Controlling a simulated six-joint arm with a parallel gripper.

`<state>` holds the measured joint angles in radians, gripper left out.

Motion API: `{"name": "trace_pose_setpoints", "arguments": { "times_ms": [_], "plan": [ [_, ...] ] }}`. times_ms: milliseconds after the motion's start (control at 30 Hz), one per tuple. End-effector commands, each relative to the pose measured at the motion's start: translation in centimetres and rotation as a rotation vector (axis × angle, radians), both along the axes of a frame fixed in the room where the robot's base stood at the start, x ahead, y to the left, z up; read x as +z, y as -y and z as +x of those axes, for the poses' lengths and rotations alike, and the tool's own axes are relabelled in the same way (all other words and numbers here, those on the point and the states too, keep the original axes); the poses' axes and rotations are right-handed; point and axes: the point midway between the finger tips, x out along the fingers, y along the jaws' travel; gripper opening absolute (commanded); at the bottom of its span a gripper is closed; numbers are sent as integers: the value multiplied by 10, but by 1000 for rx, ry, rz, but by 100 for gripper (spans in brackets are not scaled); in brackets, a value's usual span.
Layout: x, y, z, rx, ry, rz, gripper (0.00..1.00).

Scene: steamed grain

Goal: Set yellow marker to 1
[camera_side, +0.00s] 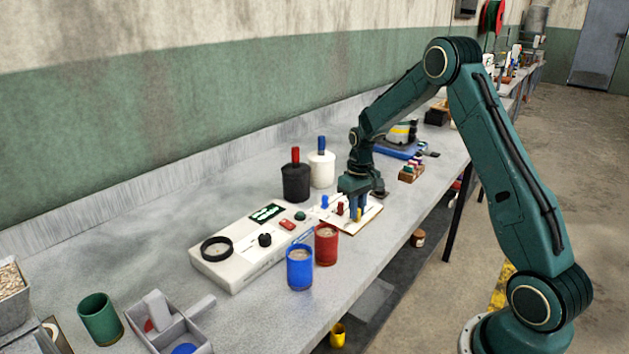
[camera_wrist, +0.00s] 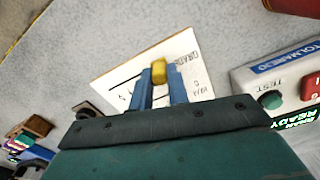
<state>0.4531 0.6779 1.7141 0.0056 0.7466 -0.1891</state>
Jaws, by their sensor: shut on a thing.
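The yellow marker (camera_wrist: 159,71) is between the two blue fingers of my gripper (camera_wrist: 160,85) in the wrist view, and they are shut on it. In the side view my gripper (camera_side: 357,207) points down over the right part of the white marker board (camera_side: 330,219). The marker is mostly hidden there by the fingers. A blue marker (camera_side: 324,202) and a red marker (camera_side: 340,208) stand on the board to the left of the fingers. The board (camera_wrist: 112,84) shows black lines and lettering in the wrist view. I cannot tell whether the yellow marker touches it.
A cream device (camera_side: 225,272) with a knob, buttons and display lies left of the board. A red cup (camera_side: 326,248) and a blue cup (camera_side: 300,271) stand in front. A black canister (camera_side: 295,184) and a white canister (camera_side: 321,171) stand behind. The bench's front edge is close.

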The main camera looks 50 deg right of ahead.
Motion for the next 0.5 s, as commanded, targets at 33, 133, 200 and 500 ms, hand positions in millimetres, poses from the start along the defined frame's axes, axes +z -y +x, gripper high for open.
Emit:
{"name": "trace_pose_setpoints", "arguments": {
  "times_ms": [33,133,200,500],
  "plan": [
    [1,-5,1,9,2,6,0],
    [1,-6,2,11,2,7,0],
    [1,-6,2,13,1,8,0],
    [1,-5,1,10,0,7,39]
  ]
}}
